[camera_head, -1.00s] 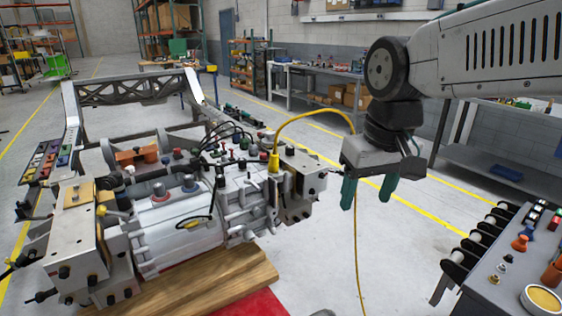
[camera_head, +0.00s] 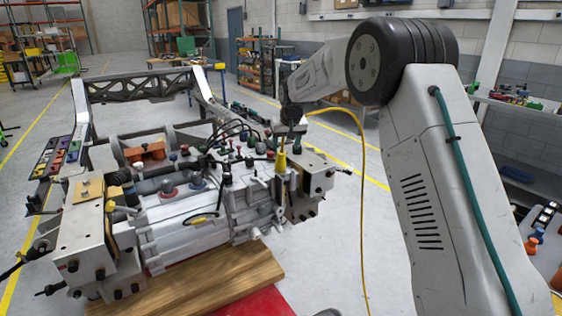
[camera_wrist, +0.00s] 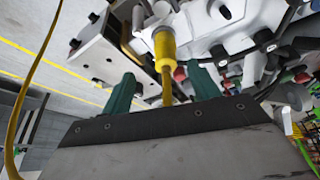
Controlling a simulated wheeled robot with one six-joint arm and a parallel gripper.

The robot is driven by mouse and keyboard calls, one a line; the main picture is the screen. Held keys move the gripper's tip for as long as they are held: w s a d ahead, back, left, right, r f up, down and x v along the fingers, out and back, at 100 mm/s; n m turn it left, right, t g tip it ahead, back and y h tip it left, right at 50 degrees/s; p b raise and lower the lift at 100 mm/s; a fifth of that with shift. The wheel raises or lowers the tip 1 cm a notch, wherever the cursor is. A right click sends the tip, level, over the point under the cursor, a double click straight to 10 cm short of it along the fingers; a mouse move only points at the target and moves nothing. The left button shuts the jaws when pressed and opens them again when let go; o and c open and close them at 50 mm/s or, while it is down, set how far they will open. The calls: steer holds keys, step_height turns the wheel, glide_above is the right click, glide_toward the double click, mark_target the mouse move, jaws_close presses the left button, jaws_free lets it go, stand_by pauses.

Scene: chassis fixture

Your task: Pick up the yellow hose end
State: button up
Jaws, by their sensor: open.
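The yellow hose end (camera_head: 282,161) stands upright on the right part of the grey machine unit (camera_head: 205,221). Its yellow hose (camera_head: 362,180) arcs up to the right and then hangs to the floor. In the wrist view the hose end (camera_wrist: 165,48) shows as a yellow collar with a thinner yellow length below it. My gripper (camera_wrist: 163,74) is open and empty, with one green finger on each side of that line. I cannot tell whether the fingers reach the collar's depth.
Black cables (camera_head: 228,135) and several coloured caps crowd the unit just left of the hose end. A metal bracket block (camera_head: 312,180) stands close on its right. A wooden board (camera_head: 250,275) lies under the unit. Open floor (camera_head: 335,235) lies to the right.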

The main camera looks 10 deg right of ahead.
mark_target(281, 152)
steer(key=x, duration=0.3)
steer(key=shift+w+a, duration=0.1)
steer(key=shift+w, duration=0.2)
steer(key=x, duration=0.5)
steer(key=shift+a+f, duration=0.4)
steer(key=shift+f, duration=0.05)
jaws_close()
steer(key=shift+r, duration=0.1)
steer(key=shift+r, duration=0.45)
step_height(281, 152, up, 3)
steer(key=shift+s+f, duration=0.1)
steer(key=shift+s, duration=0.05)
steer(key=s+r, duration=0.1)
steer(key=s, duration=1.4)
steer(key=shift+s+d, duration=0.4)
steer(key=shift+d, duration=0.05)
